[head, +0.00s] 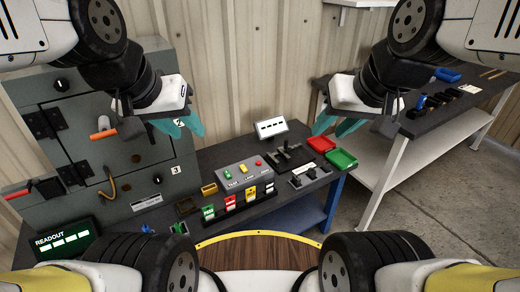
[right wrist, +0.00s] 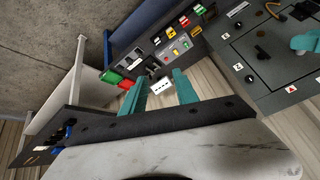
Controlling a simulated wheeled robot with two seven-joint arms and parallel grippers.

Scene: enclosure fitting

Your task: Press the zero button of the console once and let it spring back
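The console (head: 240,178) is a small grey box on the dark bench, with a green, a red and a yellow button on top. The lettering is too small to read surely, so I cannot be certain which is zero. The console also shows in the right wrist view (right wrist: 176,48). My left gripper (head: 180,126) is open and empty, above and left of the console, before the grey cabinet. My right gripper (head: 336,124) is open and empty, above and right of it; its teal fingers (right wrist: 158,90) stand apart. Neither touches the console.
A white display (head: 270,128) stands behind the console. Coloured blocks (head: 231,199) sit in a rack before it. A black lever unit (head: 291,156), red and green trays (head: 340,158) are to its right. A grey cabinet (head: 95,150) and readout screen (head: 65,241) stand left.

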